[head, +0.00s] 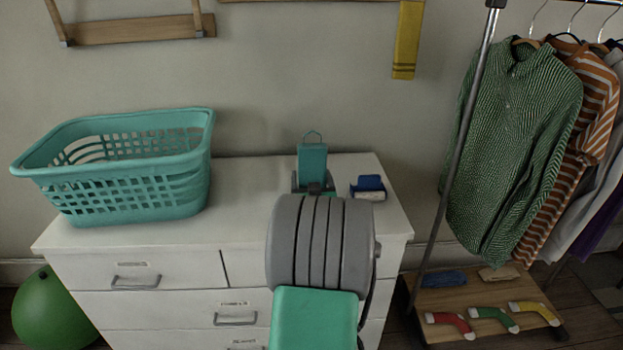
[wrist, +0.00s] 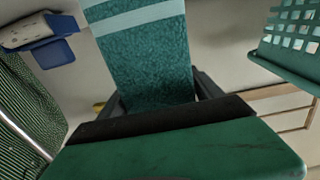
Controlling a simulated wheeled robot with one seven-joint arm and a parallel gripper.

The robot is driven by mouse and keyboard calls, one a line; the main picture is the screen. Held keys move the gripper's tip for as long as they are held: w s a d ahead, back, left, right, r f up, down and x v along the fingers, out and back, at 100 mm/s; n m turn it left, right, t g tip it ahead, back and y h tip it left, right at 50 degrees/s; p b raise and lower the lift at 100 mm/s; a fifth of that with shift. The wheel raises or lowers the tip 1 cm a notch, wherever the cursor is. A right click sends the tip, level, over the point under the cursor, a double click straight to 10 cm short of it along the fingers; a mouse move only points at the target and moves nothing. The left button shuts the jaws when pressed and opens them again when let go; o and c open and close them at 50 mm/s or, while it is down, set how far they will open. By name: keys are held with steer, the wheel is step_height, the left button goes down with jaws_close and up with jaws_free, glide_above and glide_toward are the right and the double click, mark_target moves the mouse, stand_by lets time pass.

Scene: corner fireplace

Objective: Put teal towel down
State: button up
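The teal towel (head: 313,163) stands upright above the back right of the white dresser, with a thin loop at its top. It also fills the middle of the wrist view (wrist: 145,55), where pale stripes cross it. My gripper (head: 314,184) has one finger on each side of the towel, and in the wrist view the dark fingers (wrist: 160,103) sit close against its edges. The gripper looks shut on the towel. My arm hides part of the dresser top, so I cannot tell whether the towel's lower end touches it.
A teal laundry basket (head: 145,195) stands on the left of the white dresser (head: 245,215). A small blue and white item (head: 368,189) lies just right of the gripper. The dresser top between basket and arm is clear. A clothes rack (head: 460,150) stands at right.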

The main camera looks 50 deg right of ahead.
steer(key=o, duration=0.3)
steer(key=shift+r, duration=0.1)
